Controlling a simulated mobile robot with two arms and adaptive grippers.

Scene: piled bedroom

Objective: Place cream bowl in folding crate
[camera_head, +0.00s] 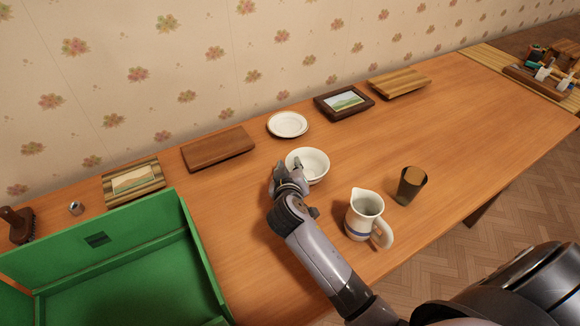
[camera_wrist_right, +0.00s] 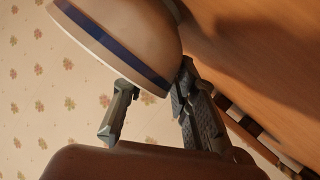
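The cream bowl (camera_head: 313,164) stands upright on the wooden table, near its middle. In the right wrist view the bowl (camera_wrist_right: 135,40) shows large, with a dark blue band near its rim. My right gripper (camera_head: 296,171) is at the bowl's left rim. In the wrist view its two fingers (camera_wrist_right: 155,100) are spread apart, with the rim reaching between them; whether they touch it I cannot tell. The green folding crate (camera_head: 187,230) stands open at the lower left, partly cut off by the picture edge. My left gripper is not in view.
A cream jug (camera_head: 362,217) and a dark cup (camera_head: 410,186) stand right of my right arm. A plate (camera_head: 288,124), a brown board (camera_head: 218,149), picture frames (camera_head: 344,102) and a striped board (camera_head: 399,84) lie along the wall.

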